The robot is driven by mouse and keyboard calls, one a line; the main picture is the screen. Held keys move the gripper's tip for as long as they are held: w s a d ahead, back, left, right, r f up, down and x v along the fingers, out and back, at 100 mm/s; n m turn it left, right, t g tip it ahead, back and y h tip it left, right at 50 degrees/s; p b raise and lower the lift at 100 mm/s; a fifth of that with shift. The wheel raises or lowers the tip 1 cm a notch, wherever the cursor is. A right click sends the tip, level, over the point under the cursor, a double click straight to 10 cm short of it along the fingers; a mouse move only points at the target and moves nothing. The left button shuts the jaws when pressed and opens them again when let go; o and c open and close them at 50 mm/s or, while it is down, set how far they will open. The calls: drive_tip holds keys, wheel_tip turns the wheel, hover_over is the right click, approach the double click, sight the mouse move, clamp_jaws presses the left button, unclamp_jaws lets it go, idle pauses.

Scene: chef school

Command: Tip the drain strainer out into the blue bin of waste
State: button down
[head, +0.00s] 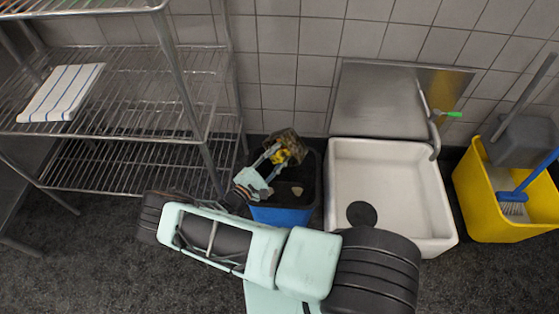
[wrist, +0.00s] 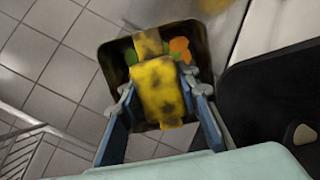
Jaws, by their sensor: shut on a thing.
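The drain strainer (head: 284,138) is a dark, grimy square basket with a yellow handle. My gripper (head: 268,163) is shut on the yellow handle and holds the strainer above the back left of the blue bin (head: 281,216). In the wrist view the strainer (wrist: 110,52) has orange and green scraps against its inner side, partly hidden by the handle. The gripper fingers (wrist: 160,88) are on both sides of the handle. The strainer looks tilted in the head view; how far I cannot tell. The bin's dark inside (wrist: 262,90) holds a pale scrap (head: 297,191).
A white sink (head: 385,190) with a steel drainboard (head: 380,100) stands right of the bin. A yellow mop bucket (head: 490,205) with a blue brush (head: 525,190) is further right. A wire rack (head: 120,115) with a striped cloth (head: 60,92) stands close on the left.

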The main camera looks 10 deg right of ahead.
drive_tip(key=shift+f+t+h+b, duration=0.6)
drive_tip(key=shift+t+h+b, duration=0.3)
drive_tip(key=shift+b, duration=2.4)
drive_tip(key=shift+r+h+b, duration=0.1)
drive_tip(key=shift+h+b, duration=0.2)
drive_tip(key=shift+b, duration=0.35)
drive_tip(key=shift+r, duration=0.15)
drive_tip(key=shift+d, duration=0.1)
